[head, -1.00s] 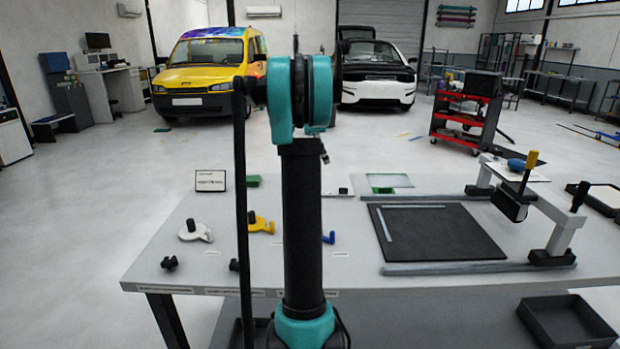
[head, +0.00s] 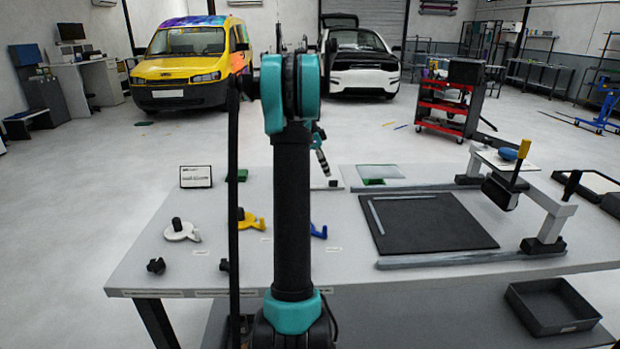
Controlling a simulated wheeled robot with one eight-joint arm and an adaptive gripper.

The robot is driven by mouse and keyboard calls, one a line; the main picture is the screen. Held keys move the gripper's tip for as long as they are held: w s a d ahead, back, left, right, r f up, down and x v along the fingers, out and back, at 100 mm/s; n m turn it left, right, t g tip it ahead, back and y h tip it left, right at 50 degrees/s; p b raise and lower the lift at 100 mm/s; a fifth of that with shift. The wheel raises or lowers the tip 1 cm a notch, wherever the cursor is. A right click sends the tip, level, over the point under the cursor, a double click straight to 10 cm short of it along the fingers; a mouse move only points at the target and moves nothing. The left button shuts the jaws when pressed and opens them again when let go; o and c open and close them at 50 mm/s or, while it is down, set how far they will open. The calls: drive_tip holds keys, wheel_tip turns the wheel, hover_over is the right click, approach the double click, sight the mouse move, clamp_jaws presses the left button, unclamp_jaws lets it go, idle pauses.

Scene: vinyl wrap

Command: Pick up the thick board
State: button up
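No board is clearly marked as the thick one. A flat dark square board (head: 445,232) lies on the right half of the table, with a light strip along its left part. A pale sheet (head: 395,172) with something green by it lies behind, and I cannot tell how thick it is. My upright arm blocks the middle of the view. A small dark jointed part, which looks like my gripper (head: 322,160), shows just right of the arm over the table's back area. Its fingers are too small and hidden to read.
The table (head: 150,265) carries a white tool (head: 182,232), a yellow tool (head: 252,221), a blue tool (head: 319,231) and a small sign (head: 196,177). A gantry-like frame (head: 548,210) stands at the right. A dark bin (head: 552,308) sits low at right. The front middle of the table is fairly clear.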

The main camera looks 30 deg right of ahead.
drive_tip(key=shift+d+x, duration=0.15)
drive_tip(key=shift+x, duration=1.2)
drive_tip(key=shift+d+x, duration=0.1)
drive_tip(key=shift+x, duration=1.25)
drive_tip(key=shift+s+r, duration=0.1)
clamp_jaws()
